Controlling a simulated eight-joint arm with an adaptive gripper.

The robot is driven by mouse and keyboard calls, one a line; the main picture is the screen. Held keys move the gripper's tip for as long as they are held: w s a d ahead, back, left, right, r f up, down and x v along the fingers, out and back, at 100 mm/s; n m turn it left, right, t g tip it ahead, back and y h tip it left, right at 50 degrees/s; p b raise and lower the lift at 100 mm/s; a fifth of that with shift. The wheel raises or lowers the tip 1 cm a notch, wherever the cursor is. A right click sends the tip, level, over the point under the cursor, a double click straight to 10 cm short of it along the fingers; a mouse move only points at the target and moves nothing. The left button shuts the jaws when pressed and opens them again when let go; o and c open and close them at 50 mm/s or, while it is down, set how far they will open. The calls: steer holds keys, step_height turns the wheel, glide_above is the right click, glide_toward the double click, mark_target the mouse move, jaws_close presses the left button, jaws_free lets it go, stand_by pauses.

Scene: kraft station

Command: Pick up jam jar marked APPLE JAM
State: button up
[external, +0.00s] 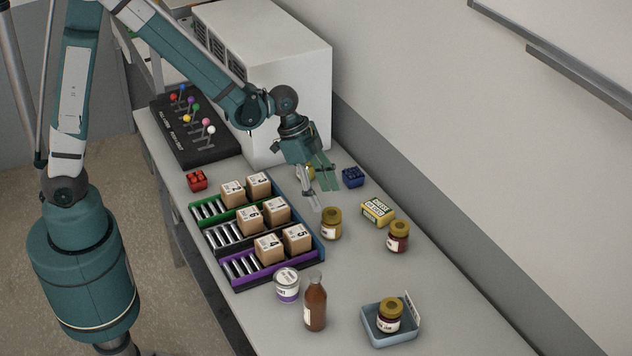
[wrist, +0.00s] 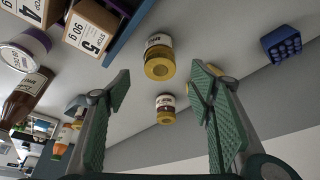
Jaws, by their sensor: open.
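Several gold-lidded jars are in view; their labels are too small to read, so I cannot tell which is marked APPLE JAM. An amber jar (external: 331,224) stands right of the crates; a jar with that look is between my fingers in the wrist view (wrist: 158,60). A dark red jar (external: 398,238) stands farther right, apparently the lower jar in the wrist view (wrist: 165,108). Another dark red jar (external: 389,316) is in a blue tray (external: 372,338). My gripper (external: 319,187) is open and empty, above the table.
Crates with numbered boxes (external: 268,247) stand left of the amber jar. A yellow box (external: 378,213) and a blue block (external: 353,177) lie on the wall side. A brown bottle (external: 316,305) and a white tin (external: 287,286) stand in front. A white cabinet (external: 290,80) is behind.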

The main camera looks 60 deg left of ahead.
mark_target(331, 212)
steer(key=shift+d+f, duration=0.1)
steer(key=shift+f, duration=0.05)
stand_by(0.3)
steer(key=shift+x, duration=1.2)
steer(key=shift+f, duration=0.1)
steer(key=shift+x, duration=2.55)
steer(key=c, duration=1.1)
steer(key=shift+r, duration=5.05)
